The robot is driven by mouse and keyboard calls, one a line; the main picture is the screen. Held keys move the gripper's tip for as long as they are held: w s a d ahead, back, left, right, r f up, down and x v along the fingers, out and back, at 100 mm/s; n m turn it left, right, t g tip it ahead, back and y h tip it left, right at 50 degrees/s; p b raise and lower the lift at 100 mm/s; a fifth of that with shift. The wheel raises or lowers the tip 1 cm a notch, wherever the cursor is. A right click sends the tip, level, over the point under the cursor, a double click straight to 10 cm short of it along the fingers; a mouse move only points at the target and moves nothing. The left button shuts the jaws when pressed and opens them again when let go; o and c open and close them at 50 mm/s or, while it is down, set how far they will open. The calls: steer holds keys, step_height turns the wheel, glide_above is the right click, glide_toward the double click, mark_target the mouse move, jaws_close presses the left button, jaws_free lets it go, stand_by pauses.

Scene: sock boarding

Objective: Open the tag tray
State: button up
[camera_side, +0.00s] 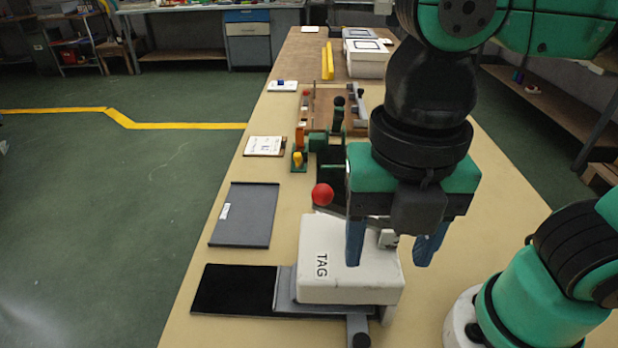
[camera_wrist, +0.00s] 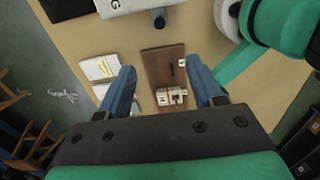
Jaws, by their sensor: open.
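The white box marked TAG (camera_side: 325,262) stands near the front of the bench. A grey bar with a dark round knob (camera_side: 361,341) sticks out at its near side. In the wrist view, part of the white box (camera_wrist: 125,4) and the dark knob (camera_wrist: 158,18) show at the top edge. I cannot tell how far any tray inside is out. My gripper (camera_side: 388,257) hangs with its blue fingers apart and hides part of the box's back. In the wrist view the open fingers (camera_wrist: 163,82) hold nothing, and the knob lies beyond their tips.
A grey plate (camera_side: 243,218) and a black pad (camera_side: 235,290) lie left of the box. A red ball-topped lever (camera_side: 322,194) rises behind it. Green fixtures stand farther back. In the wrist view, a brown board (camera_wrist: 165,62) lies below the fingers. Bare bench shows on the right.

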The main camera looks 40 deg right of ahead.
mark_target(363, 340)
step_height(363, 340, down, 17)
steer(key=shift+r, duration=0.1)
stand_by(0.7)
jaws_close()
stand_by(1.5)
